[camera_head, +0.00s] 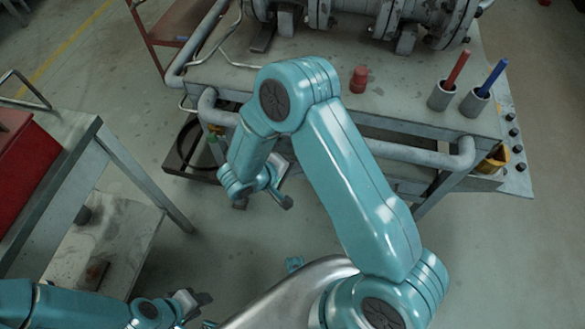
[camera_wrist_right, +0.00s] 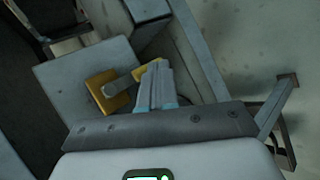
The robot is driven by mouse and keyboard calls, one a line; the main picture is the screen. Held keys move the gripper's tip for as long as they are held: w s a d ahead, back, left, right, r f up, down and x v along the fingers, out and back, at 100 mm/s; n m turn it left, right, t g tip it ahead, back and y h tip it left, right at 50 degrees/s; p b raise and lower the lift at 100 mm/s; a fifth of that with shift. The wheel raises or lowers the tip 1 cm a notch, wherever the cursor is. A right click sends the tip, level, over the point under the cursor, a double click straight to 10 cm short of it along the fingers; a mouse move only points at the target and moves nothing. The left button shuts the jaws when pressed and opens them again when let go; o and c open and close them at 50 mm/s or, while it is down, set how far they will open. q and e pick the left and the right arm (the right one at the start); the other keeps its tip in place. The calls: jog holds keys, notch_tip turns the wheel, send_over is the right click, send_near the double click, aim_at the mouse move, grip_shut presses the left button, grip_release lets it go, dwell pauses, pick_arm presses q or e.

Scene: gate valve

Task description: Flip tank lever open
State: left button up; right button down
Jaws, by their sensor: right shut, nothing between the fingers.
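In the right wrist view a yellow fitting (camera_wrist_right: 101,92) sits against a grey plate (camera_wrist_right: 63,80), with a short grey bar (camera_wrist_right: 122,84) across it. This may be the tank lever, but I cannot tell for sure. My right gripper (camera_wrist_right: 157,72) is shut and empty, its fingertips just right of the yellow fitting; contact cannot be judged. In the head view my right gripper (camera_head: 264,188) points down beside the front-left of the workbench, partly behind its own arm. My left gripper (camera_head: 195,299) is low at the left, away from the bench; its jaws are too small to read.
The workbench (camera_head: 420,95) carries a flanged pipe assembly (camera_head: 385,14), a red cap (camera_head: 359,79) and two cups (camera_head: 441,96) (camera_head: 473,103) with red and blue handles. A pipe rail (camera_head: 410,154) runs along its front. A cart (camera_head: 60,160) with a red box stands left.

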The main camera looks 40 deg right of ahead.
jog(key=shift+f, duration=0.1)
jog(key=shift+s+d+r+n+g+h+b, duration=0.25)
jog(key=shift+s+d+n+g+h+b, duration=0.25)
jog(key=shift+b, duration=1.05)
jog(key=shift+s+d+r+n+g+h+b, duration=0.3)
jog(key=shift+s+d+h+b, duration=0.5)
jog(key=shift+b, duration=0.8)
jog(key=shift+s+d+r+n+g+h+b, duration=0.15)
jog(key=shift+s+d+n+g+h+b, duration=0.4)
jog(key=shift+b, duration=1)
jog(key=shift+s+a+m, duration=0.15)
jog(key=shift+m, duration=0.1)
jog(key=shift+w+a+r, duration=0.4)
jog(key=shift+w+a, duration=0.05)
jog(key=shift+w, duration=0.1)
